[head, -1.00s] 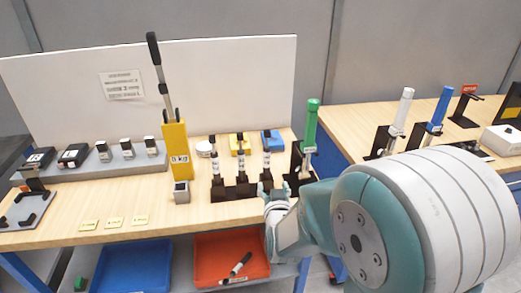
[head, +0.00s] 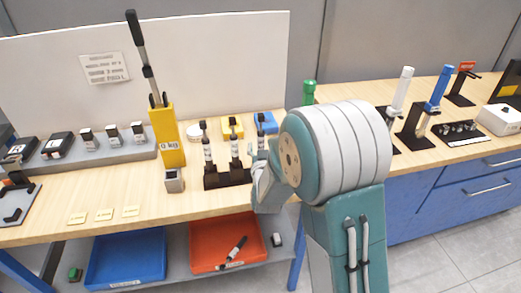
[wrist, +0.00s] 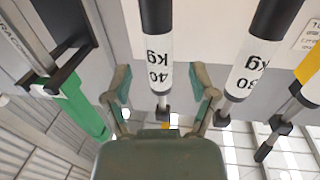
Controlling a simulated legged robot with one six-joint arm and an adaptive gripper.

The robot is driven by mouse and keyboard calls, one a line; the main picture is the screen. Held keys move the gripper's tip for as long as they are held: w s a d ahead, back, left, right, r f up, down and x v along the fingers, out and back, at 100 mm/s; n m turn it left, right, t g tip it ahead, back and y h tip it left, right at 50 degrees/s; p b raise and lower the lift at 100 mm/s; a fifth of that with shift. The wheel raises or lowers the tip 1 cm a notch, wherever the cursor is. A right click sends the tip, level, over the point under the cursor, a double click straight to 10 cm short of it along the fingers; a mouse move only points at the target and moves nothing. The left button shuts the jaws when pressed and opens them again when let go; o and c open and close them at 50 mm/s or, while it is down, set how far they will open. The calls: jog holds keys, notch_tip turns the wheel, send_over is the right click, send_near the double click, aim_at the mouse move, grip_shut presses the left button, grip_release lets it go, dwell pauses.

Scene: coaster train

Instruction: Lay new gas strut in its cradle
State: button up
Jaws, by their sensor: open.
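Several small dark-and-white gas struts stand upright in a black rack (head: 228,179) on the wooden bench: a left one (head: 207,150), a middle one (head: 234,150) and a right one (head: 261,132). My gripper (wrist: 162,95) is open. Its fingers stand on either side of a strut labelled "40 kg" (wrist: 158,55), with visible gaps and no clear contact. A second labelled strut (wrist: 247,65) is to its right in the wrist view. My arm hides much of the rack's right side in the head view. I cannot tell which fixture is the cradle.
A green strut (head: 309,92) stands behind my arm and also shows in the wrist view (wrist: 80,105). A yellow tester (head: 168,136) with a lever stands left of the rack. White (head: 400,92) and blue (head: 438,88) struts stand on the right bench. Flat cards (head: 104,215) lie in front.

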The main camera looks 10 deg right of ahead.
jog(key=shift+w+d, duration=0.15)
jog(key=shift+w, duration=1.05)
grip_shut()
